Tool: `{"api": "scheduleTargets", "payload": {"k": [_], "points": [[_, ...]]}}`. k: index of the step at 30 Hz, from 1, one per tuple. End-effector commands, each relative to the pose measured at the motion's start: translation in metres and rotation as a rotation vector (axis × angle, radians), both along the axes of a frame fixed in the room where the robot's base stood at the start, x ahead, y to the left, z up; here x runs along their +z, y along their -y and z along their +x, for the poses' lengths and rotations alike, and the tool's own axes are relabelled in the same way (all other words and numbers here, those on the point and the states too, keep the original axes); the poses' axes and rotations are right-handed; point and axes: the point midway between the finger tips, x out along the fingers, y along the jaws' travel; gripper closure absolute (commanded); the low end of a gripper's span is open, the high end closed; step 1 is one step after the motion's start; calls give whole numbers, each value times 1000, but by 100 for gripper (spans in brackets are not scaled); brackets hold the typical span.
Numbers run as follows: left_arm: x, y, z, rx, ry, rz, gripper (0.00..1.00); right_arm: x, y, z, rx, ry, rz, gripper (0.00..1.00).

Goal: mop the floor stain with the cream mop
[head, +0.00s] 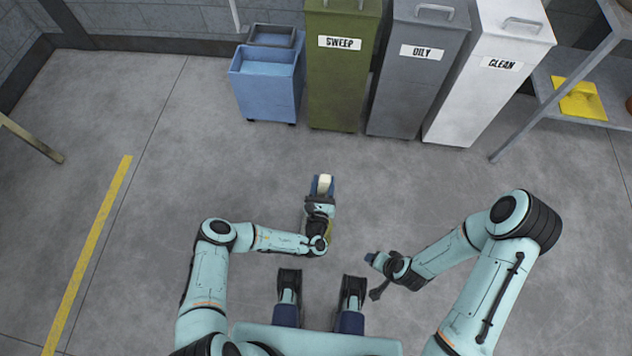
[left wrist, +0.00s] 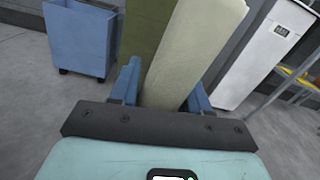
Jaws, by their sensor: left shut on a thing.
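My left gripper (head: 323,187) is shut on a cream, bar-like thing (head: 325,182), which I take to be the cream mop's handle. In the left wrist view the cream mop (left wrist: 194,52) rises from between the blue fingers (left wrist: 163,88) and runs out of the top of the picture. Its mop head is not visible in either view. My right gripper (head: 373,259) is low at the right of centre, apart from the mop; its finger gap is too small to tell. I see no clear stain on the grey floor (head: 200,150).
A blue wheeled bucket (head: 266,90) stands at the back, beside the green SWEEP bin (head: 340,80), grey OILY bin (head: 412,85) and white CLEAN bin (head: 490,80). A metal shelf with a yellow item (head: 580,100) is at right. The floor left of centre is clear, past a yellow line (head: 90,240).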

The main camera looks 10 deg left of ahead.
Motion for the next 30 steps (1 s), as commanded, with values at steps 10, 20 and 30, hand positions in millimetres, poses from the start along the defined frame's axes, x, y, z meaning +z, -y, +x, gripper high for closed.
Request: {"api": "scheduleTargets", "payload": {"k": [10,20,30], "points": [[-3,27,-2,-5,-2,-34,100,-3,0,0,0,-1,0,34],[-8,60,-5,-6,-6,-65,100,-9,0,-1,0,-3,0,34],[-8,80,-8,-7,-8,-86,100,-12,0,-1,0,-4,0,34]]}}
